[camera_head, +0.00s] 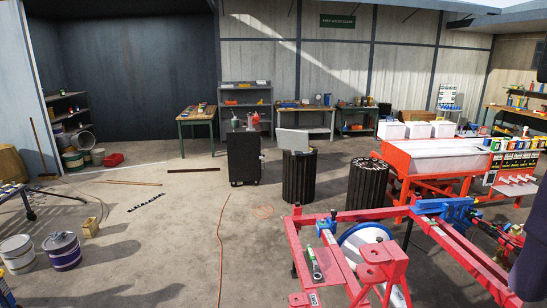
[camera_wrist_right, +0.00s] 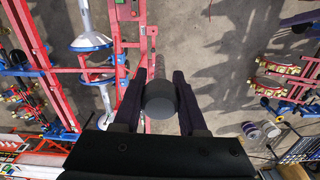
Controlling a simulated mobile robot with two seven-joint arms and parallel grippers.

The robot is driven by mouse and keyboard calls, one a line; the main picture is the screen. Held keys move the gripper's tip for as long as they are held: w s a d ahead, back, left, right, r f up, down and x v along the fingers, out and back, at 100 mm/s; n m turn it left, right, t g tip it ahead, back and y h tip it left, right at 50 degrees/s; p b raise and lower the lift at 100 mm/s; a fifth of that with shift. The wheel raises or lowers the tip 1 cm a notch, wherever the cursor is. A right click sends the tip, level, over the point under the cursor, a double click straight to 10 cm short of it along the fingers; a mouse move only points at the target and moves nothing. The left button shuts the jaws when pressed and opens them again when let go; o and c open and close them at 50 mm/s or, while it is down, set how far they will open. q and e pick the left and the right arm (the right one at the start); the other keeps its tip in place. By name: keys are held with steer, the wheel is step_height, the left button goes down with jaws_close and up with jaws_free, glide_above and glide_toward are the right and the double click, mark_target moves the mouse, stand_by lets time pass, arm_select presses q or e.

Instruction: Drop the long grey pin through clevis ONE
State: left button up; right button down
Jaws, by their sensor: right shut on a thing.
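The grey pin (camera_wrist_right: 160,97) shows in the right wrist view as a dark round end, seen almost end-on; its length is hidden. My right gripper (camera_wrist_right: 160,84) is shut on it, one dark finger on each side. The red planter frame (camera_wrist_right: 117,60) lies beyond and left of the fingers in that view, and at the lower right in the head view (camera_head: 450,248). I cannot pick out which part is clevis ONE. My left gripper is not in view.
A tool (camera_head: 315,262) lies on a red plate of the frame. A blue-rimmed white disc (camera_head: 366,238) sits just beside it. Dark ribbed bins (camera_head: 299,178) and a black cabinet (camera_head: 243,157) stand behind. The concrete floor at left centre is mostly clear.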

steer(key=shift+s+r+p, duration=0.2)
steer(key=shift+r+p, duration=0.3)
steer(key=shift+r, duration=0.65)
arm_select(q)
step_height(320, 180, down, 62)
steer(key=b, duration=6.4)
arm_select(e)
steer(key=w+d+f+m, duration=0.1)
steer(key=w+f, duration=0.1)
steer(key=f, duration=2.5)
steer(key=w+d+f+m, duration=0.2)
steer(key=w+f, duration=0.1)
steer(key=f, duration=2.4)
steer(key=w+d+f+m, duration=0.1)
steer(key=w+f+m, duration=0.1)
steer(key=f, duration=2.6)
steer(key=shift+w+d, duration=0.3)
arm_select(q)
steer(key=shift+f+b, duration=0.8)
steer(key=shift+b, duration=0.15)
arm_select(e)
steer(key=shift+f, duration=2.95)
arm_select(q)
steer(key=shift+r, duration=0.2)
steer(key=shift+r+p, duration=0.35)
steer(key=shift+p, duration=0.2)
